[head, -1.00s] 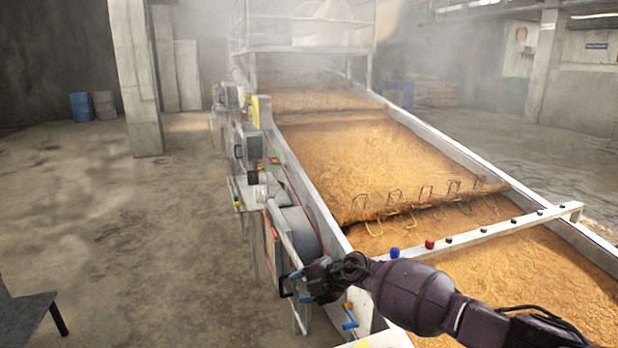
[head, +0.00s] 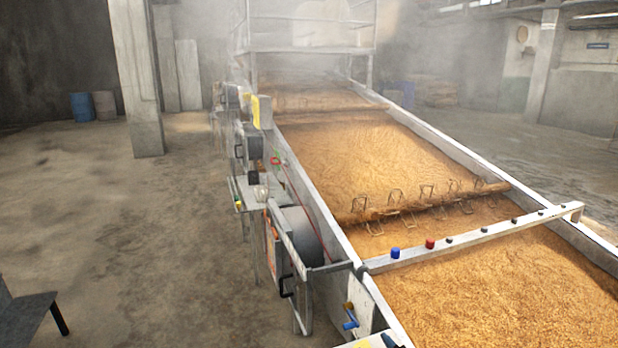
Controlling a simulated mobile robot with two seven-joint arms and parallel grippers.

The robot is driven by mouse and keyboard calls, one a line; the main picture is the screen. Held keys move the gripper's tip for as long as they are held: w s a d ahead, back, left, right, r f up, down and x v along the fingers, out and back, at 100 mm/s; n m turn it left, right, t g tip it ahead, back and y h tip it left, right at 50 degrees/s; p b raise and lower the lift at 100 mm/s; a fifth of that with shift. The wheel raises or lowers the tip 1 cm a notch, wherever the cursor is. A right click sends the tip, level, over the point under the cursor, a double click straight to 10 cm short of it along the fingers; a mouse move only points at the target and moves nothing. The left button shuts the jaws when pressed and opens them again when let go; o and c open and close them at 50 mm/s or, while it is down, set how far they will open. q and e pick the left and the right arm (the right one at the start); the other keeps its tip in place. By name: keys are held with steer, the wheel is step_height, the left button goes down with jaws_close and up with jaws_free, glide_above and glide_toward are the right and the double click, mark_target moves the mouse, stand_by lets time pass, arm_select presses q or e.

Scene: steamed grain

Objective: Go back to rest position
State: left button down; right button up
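Neither of my grippers shows in the head view. A long metal trough (head: 462,150) full of brown steamed grain (head: 350,150) runs away from me. A control box with a black handle (head: 280,270) sits on its left side, with nothing of mine touching it. A blue lever (head: 350,318) is on the trough's near left side. A white crossbar (head: 480,235) spans the trough and carries a blue knob (head: 395,253) and a red knob (head: 430,244).
A bar with several wire loops (head: 425,205) lies across the grain. Concrete floor (head: 120,240) is open at left. A dark table (head: 25,315) stands at the lower left. A pillar (head: 137,80) and barrels (head: 82,106) stand farther back. Steam hangs at the back.

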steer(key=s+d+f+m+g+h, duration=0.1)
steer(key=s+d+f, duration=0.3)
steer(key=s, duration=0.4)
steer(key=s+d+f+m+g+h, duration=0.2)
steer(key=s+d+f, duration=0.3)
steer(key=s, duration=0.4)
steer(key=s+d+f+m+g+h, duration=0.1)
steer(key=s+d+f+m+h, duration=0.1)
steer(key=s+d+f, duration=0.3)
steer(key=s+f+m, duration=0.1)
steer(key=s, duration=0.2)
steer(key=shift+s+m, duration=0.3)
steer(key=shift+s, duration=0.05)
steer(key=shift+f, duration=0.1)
